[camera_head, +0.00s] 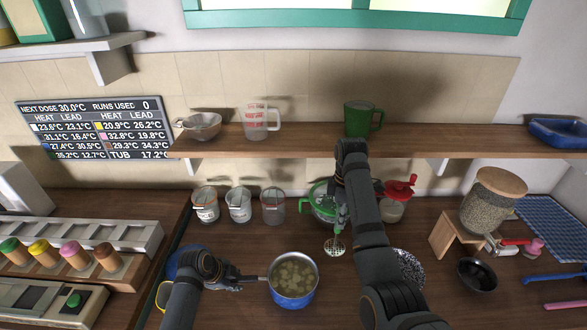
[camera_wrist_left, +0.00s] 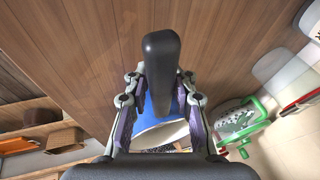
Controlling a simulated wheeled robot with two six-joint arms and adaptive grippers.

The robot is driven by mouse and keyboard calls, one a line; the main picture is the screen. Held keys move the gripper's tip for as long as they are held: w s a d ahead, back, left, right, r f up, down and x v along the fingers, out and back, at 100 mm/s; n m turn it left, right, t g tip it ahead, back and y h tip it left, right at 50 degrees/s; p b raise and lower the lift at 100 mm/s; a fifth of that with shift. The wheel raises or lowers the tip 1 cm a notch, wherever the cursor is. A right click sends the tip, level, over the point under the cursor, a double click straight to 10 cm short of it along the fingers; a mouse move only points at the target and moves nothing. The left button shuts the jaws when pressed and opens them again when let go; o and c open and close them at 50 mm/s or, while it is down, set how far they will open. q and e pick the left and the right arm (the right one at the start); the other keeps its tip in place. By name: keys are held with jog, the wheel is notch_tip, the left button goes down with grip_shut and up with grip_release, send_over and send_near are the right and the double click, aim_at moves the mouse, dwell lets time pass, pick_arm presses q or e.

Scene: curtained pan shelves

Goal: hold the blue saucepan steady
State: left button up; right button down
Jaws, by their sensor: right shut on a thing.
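The blue saucepan (camera_head: 294,299) stands on the counter with pale chunks in yellowish liquid inside. Its handle points left towards my left gripper (camera_head: 240,281). In the left wrist view, the black handle (camera_wrist_left: 161,62) lies between the two fingers of my left gripper (camera_wrist_left: 160,95). The fingers are apart, with gaps beside the handle, and part of the blue pan (camera_wrist_left: 150,112) shows between them. My right gripper (camera_head: 341,196) is shut on a green-handled masher, mostly hidden by the arm. The masher's perforated head (camera_head: 334,247) hangs to the upper right of the pan.
Several clear cups (camera_head: 239,205) stand behind the pan. A green-rimmed colander (camera_head: 320,203) and a red-lidded jar (camera_head: 395,200) are near my right arm. A speckled plate (camera_head: 411,268) and a black bowl (camera_head: 477,275) lie to the right. A wooden shelf (camera_head: 300,142) runs above.

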pick_arm(q)
jog(key=o, duration=0.4)
jog(key=v, duration=1.2)
jog(key=shift+f, duration=0.15)
